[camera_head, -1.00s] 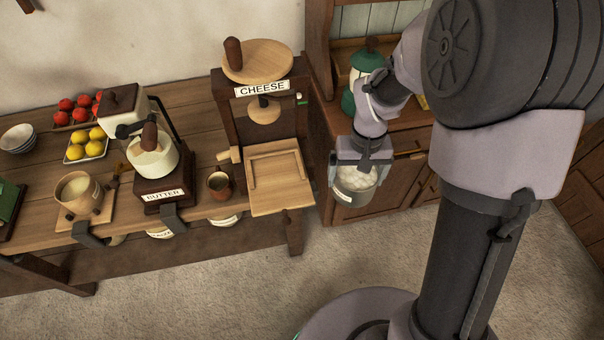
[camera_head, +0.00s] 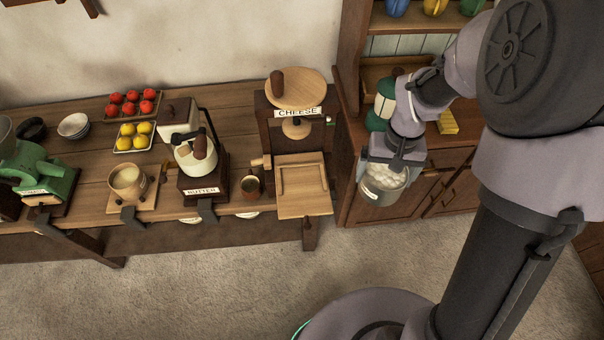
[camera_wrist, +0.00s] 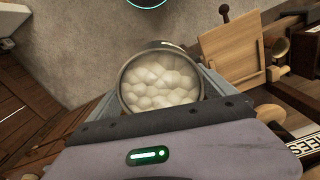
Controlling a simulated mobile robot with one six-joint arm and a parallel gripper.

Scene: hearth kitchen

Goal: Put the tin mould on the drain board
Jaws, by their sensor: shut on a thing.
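The tin mould (camera_head: 378,192) is a round grey metal cup with a pale label, filled with white lumpy curds. My gripper (camera_head: 392,160) is shut on it and holds it upright in the air, in front of the wooden cabinet and right of the cheese press. In the wrist view the mould (camera_wrist: 160,82) sits between my fingers with its open top and white filling facing the camera. The drain board (camera_head: 303,184) is a pale wooden board with a raised rim at the front of the cheese press. It also shows in the wrist view (camera_wrist: 230,50), apart from the mould.
The cheese press (camera_head: 268,128) stands behind the drain board. A butter churn (camera_head: 194,155), a small cup (camera_head: 250,187) and a green machine (camera_head: 38,168) stand on the workbench further left. The floor in front is clear.

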